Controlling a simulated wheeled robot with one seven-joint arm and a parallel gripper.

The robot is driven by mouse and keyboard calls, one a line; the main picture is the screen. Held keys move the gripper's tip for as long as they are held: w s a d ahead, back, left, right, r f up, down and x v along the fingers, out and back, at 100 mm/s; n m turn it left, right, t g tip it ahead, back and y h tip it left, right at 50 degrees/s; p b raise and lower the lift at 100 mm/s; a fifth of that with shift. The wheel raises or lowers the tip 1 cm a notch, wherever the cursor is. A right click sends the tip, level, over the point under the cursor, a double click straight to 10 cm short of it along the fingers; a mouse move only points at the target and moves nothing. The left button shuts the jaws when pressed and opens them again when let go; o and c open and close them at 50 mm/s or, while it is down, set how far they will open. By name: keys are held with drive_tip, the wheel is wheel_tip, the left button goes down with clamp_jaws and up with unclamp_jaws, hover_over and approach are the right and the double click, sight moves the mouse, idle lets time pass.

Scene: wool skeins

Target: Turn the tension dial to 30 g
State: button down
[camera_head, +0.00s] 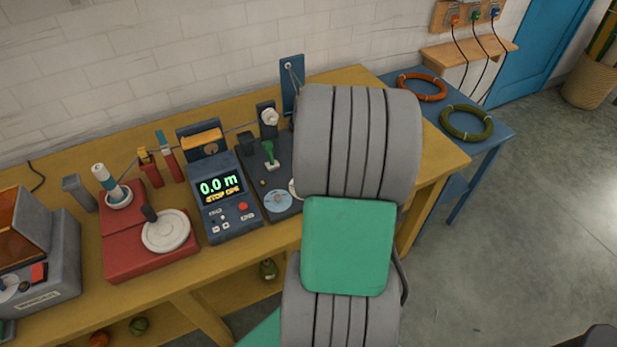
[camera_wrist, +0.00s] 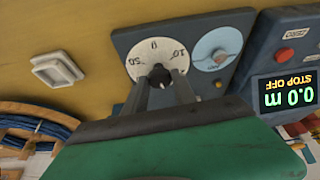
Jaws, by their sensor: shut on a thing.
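The tension dial is a white round scale (camera_wrist: 152,52) on a dark blue-grey panel. In the wrist view I read 0, 10 and what looks like 50 on it; the rest is hidden behind my fingers. My gripper (camera_wrist: 164,84) is shut on the dark knob (camera_wrist: 160,72) at the dial's centre. Which mark the knob points to cannot be told. In the head view only a sliver of the white scale (camera_head: 293,188) shows beside my arm, and the gripper is hidden behind it.
A pale blue disc (camera_wrist: 217,48) lies beside the dial. A counter box (camera_head: 225,200) reads 0.0 m and STOP OFF. A red winder base (camera_head: 150,245) stands to its left. A green-topped peg (camera_head: 269,155) and a tall blue post (camera_head: 292,85) rise nearby.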

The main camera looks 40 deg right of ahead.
drive_tip(key=shift+a+m+h, duration=0.1)
drive_tip(key=shift+m+h, duration=0.3)
drive_tip(key=shift+m, duration=0.6)
drive_tip(key=c, duration=1)
unclamp_jaws()
drive_tip(key=shift+c, duration=0.2)
drive_tip(key=v, duration=0.8)
drive_tip(key=shift+w, duration=0.15)
